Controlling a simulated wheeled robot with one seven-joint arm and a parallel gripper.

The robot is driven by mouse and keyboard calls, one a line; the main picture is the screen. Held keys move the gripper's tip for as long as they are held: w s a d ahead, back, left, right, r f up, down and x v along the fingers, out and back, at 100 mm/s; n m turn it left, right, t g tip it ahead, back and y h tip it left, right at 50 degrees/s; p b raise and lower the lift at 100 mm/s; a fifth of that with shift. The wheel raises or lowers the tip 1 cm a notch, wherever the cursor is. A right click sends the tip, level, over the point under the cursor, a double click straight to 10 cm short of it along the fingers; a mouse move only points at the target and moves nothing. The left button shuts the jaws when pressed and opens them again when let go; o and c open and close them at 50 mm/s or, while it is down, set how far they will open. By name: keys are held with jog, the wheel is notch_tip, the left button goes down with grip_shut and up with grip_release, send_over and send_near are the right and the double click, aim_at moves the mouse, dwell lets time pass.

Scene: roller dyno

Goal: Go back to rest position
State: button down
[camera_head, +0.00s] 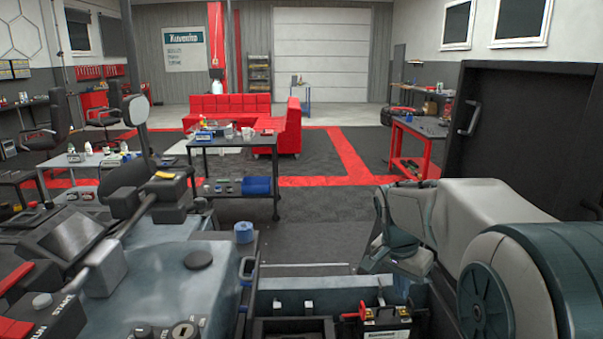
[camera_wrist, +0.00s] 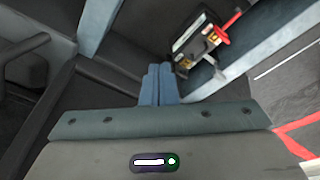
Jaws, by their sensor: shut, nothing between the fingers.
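My gripper (camera_wrist: 157,85) shows in the wrist view with its two blue-grey fingers together and nothing between them. It points down toward the dark open bay of the machine. A battery (camera_wrist: 194,36) with a red clamp lies beyond the fingertips to the right, apart from them. In the head view my arm comes in from the right and bends down over the bay; my fingertips cannot be made out there. The battery (camera_head: 386,328) sits in the bay at the bottom of the head view.
The machine's grey top (camera_head: 175,275) fills the lower left, with a blue roll (camera_head: 244,232) at its edge. A raised dark panel (camera_head: 520,135) stands at the right, close behind my arm. A cart (camera_head: 235,148) and red sofa (camera_head: 230,105) are farther off, with open floor between.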

jog(key=s+a+f+n, duration=0.1)
jog(key=s+a+n, duration=0.1)
jog(key=s, duration=0.4)
jog(key=s+a+f+n+t+y, duration=0.1)
jog(key=s+a+n, duration=0.1)
jog(key=s+n, duration=0.2)
jog(key=s+a+f+n+y, duration=0.1)
jog(key=s+a+f+n, duration=0.1)
jog(key=s, duration=0.7)
jog(key=shift+s+n+t, duration=0.2)
jog(key=shift+n+t, duration=0.1)
jog(key=shift+n, duration=0.3)
